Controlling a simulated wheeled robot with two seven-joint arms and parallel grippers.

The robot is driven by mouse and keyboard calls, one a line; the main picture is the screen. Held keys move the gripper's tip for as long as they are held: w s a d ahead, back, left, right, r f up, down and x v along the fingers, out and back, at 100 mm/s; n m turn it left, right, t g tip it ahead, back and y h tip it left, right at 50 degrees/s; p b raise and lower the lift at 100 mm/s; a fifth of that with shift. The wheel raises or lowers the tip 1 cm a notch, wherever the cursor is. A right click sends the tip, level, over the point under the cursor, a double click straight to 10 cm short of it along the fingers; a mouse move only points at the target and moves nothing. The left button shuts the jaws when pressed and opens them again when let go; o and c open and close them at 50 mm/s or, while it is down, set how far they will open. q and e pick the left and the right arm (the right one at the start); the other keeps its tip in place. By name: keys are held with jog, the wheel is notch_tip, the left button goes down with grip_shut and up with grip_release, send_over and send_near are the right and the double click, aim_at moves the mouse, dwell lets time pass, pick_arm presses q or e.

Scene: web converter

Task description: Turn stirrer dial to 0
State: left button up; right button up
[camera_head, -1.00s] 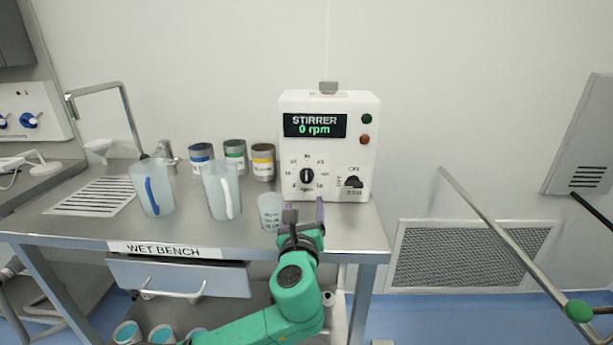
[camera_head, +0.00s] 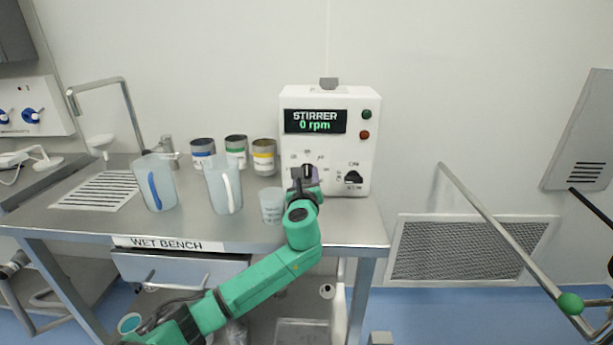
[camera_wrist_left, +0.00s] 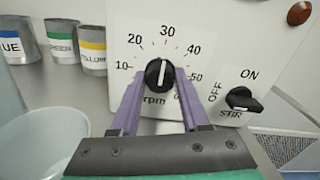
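The stirrer (camera_head: 328,105) is a white box whose display reads "0 rpm". Its round black dial (camera_wrist_left: 159,74) has a white line that stands nearly upright, towards the 30 side of the scale. The scale runs from 10 to 50; the 0 mark is hard to make out beside the right finger. My left gripper (camera_wrist_left: 159,78) is open, with one purple finger on each side of the dial and a small gap to it. In the head view the left gripper (camera_head: 305,180) covers the lower dial.
A black OFF/ON/STIR switch (camera_wrist_left: 243,98) sits right of the dial. A small beaker (camera_head: 271,205) stands just left of my gripper, with two jugs (camera_head: 224,186) (camera_head: 156,184) further left. Several labelled cans (camera_head: 264,157) stand behind. A metal rail crosses on the right.

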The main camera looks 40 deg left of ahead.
pick_arm(q)
grip_shut()
jog(key=n, duration=0.5)
jog(key=shift+f+b, duration=0.15)
jog(key=shift+b, duration=0.2)
jog(key=n+b, duration=0.1)
jog(key=n, duration=0.4)
jog(key=shift+f, duration=0.1)
jog(key=n+b, duration=0.1)
jog(key=n, duration=0.2)
jog(key=shift+n, duration=0.3)
jog(key=n+b, duration=0.2)
jog(key=n, duration=0.5)
jog(key=shift+f, duration=0.15)
jog(key=n+b, duration=0.1)
jog(key=n, duration=0.5)
jog(key=shift+b, duration=0.4)
jog(key=shift+n, duration=0.3)
